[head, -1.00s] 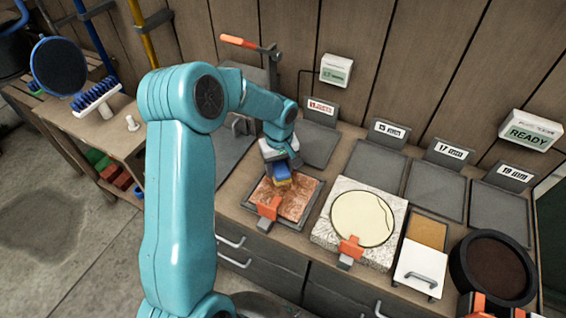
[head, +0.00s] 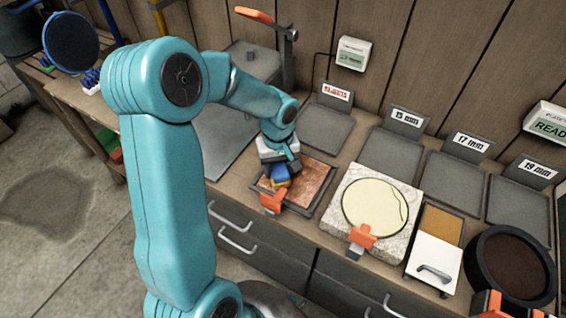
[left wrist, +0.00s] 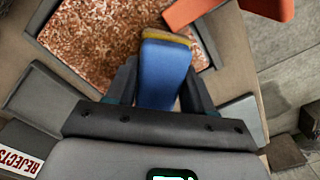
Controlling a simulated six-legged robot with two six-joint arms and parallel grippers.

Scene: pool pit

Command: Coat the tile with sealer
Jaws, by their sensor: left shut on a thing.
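The tile (head: 312,182), reddish brown and speckled, lies in a dark shallow tray (head: 299,212) on the bench. It also shows at the top of the left wrist view (left wrist: 105,35). My left gripper (head: 279,164) is shut on a blue block-shaped applicator (head: 280,175) with a yellow edge. In the left wrist view the applicator (left wrist: 163,75) sits between the fingers, its yellow end over the tile's edge. It is at the tile's left part in the head view; I cannot tell whether it touches. An orange clamp (head: 272,201) sits at the tray's front edge. My right gripper is not visible.
A pale round slab (head: 372,205) on a speckled square block is clamped to the right. Several grey plates with labels line the wall.

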